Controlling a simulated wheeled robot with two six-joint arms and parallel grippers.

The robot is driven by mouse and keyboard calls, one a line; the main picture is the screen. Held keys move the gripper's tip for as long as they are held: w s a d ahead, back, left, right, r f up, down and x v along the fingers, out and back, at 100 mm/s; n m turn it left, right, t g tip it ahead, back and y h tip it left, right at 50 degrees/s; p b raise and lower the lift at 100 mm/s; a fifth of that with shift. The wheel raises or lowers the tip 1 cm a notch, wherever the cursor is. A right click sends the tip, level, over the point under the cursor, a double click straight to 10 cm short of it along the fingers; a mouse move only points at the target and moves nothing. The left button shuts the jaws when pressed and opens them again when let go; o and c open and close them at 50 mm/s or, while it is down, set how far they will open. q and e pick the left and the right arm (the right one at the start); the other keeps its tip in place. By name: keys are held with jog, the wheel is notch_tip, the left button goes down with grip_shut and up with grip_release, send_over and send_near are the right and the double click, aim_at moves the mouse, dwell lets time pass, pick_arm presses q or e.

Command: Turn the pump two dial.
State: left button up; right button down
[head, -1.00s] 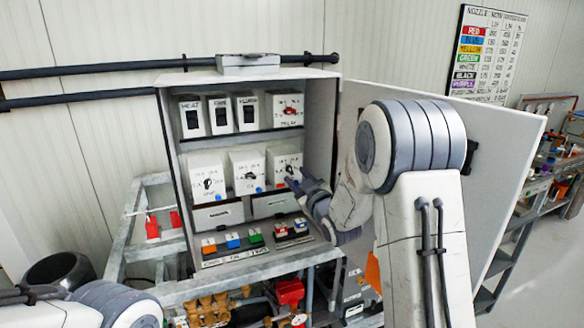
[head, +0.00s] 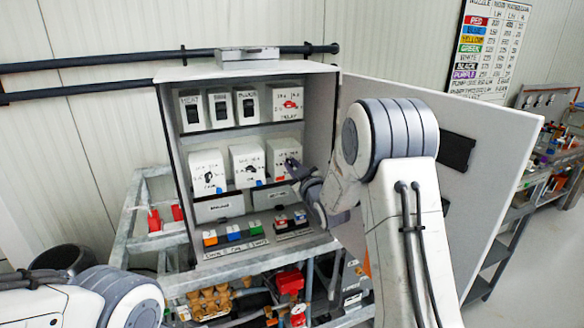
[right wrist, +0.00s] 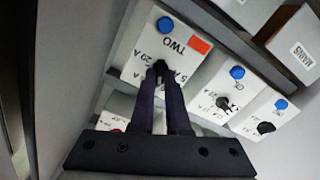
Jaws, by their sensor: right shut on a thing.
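The pump two dial (right wrist: 160,66) is a small black knob on a white box (head: 280,152) at the right end of the cabinet's middle row. In the right wrist view, its face reads "TWO" upside down, with a blue button (right wrist: 165,24) and an orange-red label (right wrist: 200,45). My right gripper (right wrist: 162,76) is shut on the knob, its two dark fingers on either side and hiding part of it. In the head view, my right gripper (head: 294,166) reaches the box from the right. My left gripper is out of view; only my left arm shows.
Two similar dial boxes (head: 207,172) (head: 246,165) stand beside it. Switches (head: 218,109) fill the shelf above, and coloured buttons (head: 233,233) lie below. The open cabinet door (head: 493,190) stands to the right, behind my right arm. A metal frame (head: 130,215) supports the cabinet.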

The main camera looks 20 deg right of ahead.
jog(key=m+b, duration=0.4)
jog(key=shift+f, duration=0.2)
jog(key=shift+d+r+m+b, duration=0.1)
jog(key=shift+m+b, duration=0.9)
jog(key=shift+m, duration=0.2)
jog(key=shift+m+b, duration=0.6)
jog(key=shift+m, duration=0.9)
jog(key=c, duration=0.9)
grip_release()
jog(key=shift+r, duration=0.1)
jog(key=shift+s+d, duration=0.1)
